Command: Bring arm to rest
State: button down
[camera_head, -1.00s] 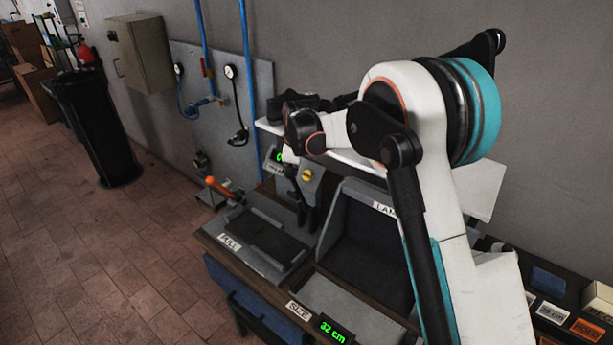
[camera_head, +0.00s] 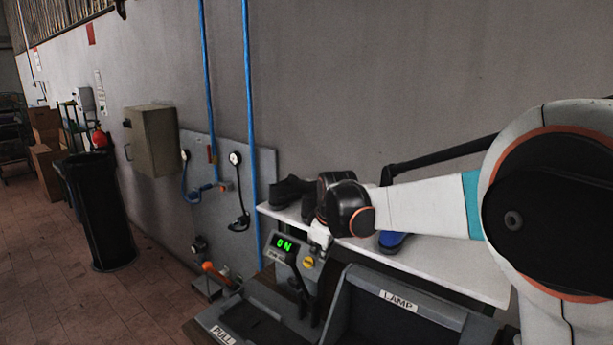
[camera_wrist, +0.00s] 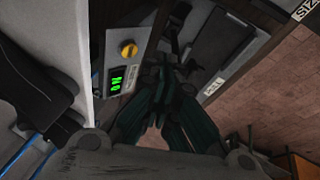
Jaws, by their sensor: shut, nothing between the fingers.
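My arm reaches in from the right in the head view, its forearm close to level above a white shelf (camera_head: 455,262). My wrist is in front of the shelf, and my gripper points down beside the press's control panel. In the wrist view my gripper (camera_wrist: 165,82) is shut, its dark fingers together with nothing between them. In the head view my fingers are hard to separate from the dark parts below the panel.
Dark shoes (camera_head: 290,190) and a blue shoe (camera_head: 395,241) are on the shelf. A gauge board (camera_head: 215,190) hangs behind. A black barrel (camera_head: 101,215) stands left; floor there is clear.

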jog(key=s+d+r+m+t+b, duration=0.1)
jog(key=s+d+m+b, duration=0.3)
jog(key=s, duration=0.5)
jog(key=s+d+m+b, duration=0.2)
jog(key=s+d, duration=0.4)
jog(key=s, duration=0.3)
jog(key=s+d+f+m+b, duration=0.2)
jog(key=s+f, duration=0.3)
jog(key=s, duration=0.3)
jog(key=s+d+f+m+t+h+b, duration=0.1)
jog(key=s+d+f+m+b, duration=0.2)
jog(key=s, duration=0.6)
notch_tip(320, 180, down, 2)
jog(key=shift+s+d+f+m, duration=0.15)
jog(key=shift+d+m, duration=0.45)
jog(key=shift+d, duration=0.1)
jog(key=shift+t, duration=0.3)
